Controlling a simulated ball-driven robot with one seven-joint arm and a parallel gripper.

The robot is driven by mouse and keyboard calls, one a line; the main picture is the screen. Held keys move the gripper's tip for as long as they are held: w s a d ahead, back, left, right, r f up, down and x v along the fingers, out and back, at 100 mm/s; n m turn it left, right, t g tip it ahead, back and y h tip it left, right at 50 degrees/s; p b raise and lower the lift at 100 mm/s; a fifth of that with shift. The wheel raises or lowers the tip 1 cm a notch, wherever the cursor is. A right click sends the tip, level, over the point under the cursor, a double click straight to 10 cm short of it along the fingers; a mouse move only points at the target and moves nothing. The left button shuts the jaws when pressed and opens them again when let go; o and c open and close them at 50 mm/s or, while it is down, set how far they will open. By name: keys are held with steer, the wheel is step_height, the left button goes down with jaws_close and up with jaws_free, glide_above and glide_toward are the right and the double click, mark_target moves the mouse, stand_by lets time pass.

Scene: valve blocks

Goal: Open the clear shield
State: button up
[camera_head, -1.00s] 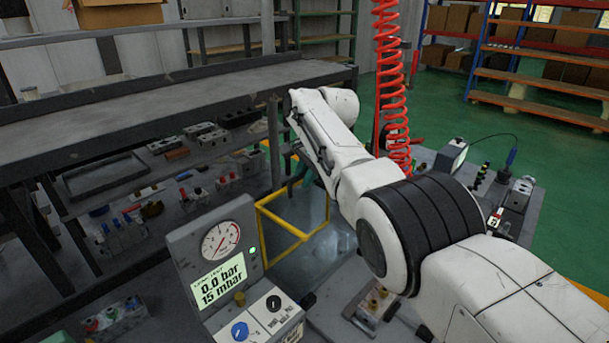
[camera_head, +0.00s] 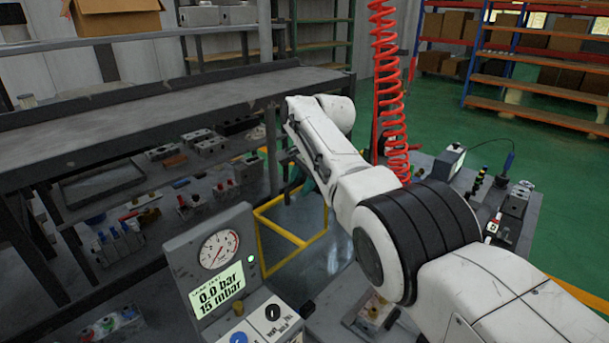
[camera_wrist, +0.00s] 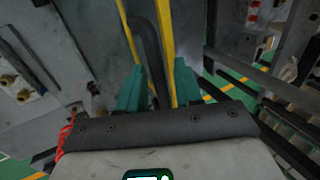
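The clear shield shows in the head view as a yellow frame (camera_head: 283,233) around a see-through panel, beside the gauge unit (camera_head: 215,262). My arm hides its right part. Yellow bars (camera_wrist: 166,45) and a dark bar (camera_wrist: 148,50) also show in the wrist view. My gripper (camera_wrist: 158,82) has two teal fingers that stand apart, with these bars seen between or beyond them. I cannot tell whether the fingers touch a bar. In the head view only a little teal of the gripper shows behind my arm.
A grey bench (camera_head: 150,110) with a lower shelf of valve blocks stands at the left, close to my gripper. A red coiled hose (camera_head: 388,90) hangs behind my arm. A control box (camera_head: 455,160) stands at the right. Green floor is free at the far right.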

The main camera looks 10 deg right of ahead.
steer(key=shift+s+r+p, duration=0.1)
steer(key=shift+r+p, duration=0.2)
steer(key=shift+r, duration=0.25)
steer(key=v, duration=0.9)
steer(key=shift+d+r+b, duration=0.2)
steer(key=shift+r+b, duration=0.05)
steer(key=shift+b, duration=0.05)
steer(key=shift+s, duration=0.2)
